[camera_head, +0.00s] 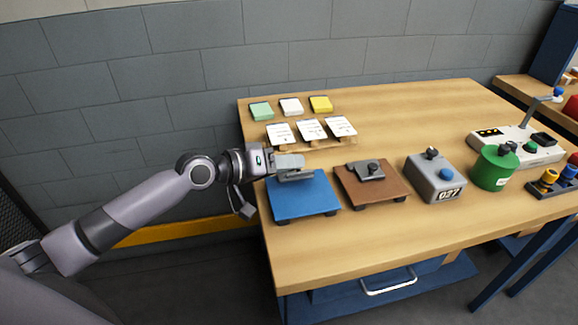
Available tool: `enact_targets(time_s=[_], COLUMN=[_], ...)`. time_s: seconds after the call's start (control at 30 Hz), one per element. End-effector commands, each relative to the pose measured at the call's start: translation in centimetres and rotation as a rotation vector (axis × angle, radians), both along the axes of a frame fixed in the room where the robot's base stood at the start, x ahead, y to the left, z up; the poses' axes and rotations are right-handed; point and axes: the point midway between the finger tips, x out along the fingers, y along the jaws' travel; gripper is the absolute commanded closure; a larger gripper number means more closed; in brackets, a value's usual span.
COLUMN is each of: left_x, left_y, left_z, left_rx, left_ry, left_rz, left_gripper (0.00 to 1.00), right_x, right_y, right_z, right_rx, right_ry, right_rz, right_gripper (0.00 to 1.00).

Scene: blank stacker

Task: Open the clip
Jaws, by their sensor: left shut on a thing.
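A blue clipboard-like base (303,197) on short feet stands at the left front of the wooden table. My left gripper (292,173) comes in from the left over its back edge and is shut on the grey clip there. The gripper mostly hides that clip, so its exact pose cannot be told. A similar brown base (378,191) with a dark grey clip (369,170) on it stands just to the right. My right gripper is out of view.
Behind lie three papers (311,130) on a wooden holder and green, white and yellow pads (321,104). To the right stand a grey numbered box (434,177), a green canister (493,168) and a lever panel (514,146). The table's (400,112) back middle is clear.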

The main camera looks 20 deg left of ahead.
Motion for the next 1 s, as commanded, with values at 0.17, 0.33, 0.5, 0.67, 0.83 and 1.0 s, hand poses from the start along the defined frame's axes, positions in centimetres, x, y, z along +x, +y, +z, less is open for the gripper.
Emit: enact_targets(time_s=[0.17,0.33,0.5,0.67,0.83,1.0], left_x=[0.8,1.4,2.0,2.5,2.9,3.2], left_y=[0.4,0.9,1.3,1.6,1.8,2.1], left_z=[0.2,0.2,0.0,-0.2,-0.5,-0.8], left_rx=[-0.097,-0.189,-0.277,-0.353,-0.417,-0.461], left_ry=[0.138,0.271,0.403,0.516,0.612,0.678], left_rz=[0.001,0.001,0.000,0.000,0.000,0.000], left_gripper=[1.00,1.00,1.00,1.00,1.00,1.00], right_x=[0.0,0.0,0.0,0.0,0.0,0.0], right_y=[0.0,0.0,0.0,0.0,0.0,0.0], right_z=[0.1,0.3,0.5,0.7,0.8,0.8], right_rx=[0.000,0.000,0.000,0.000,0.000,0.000], right_ry=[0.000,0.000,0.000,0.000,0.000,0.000], right_rz=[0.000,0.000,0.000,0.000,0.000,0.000], right_gripper=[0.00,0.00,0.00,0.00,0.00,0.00])
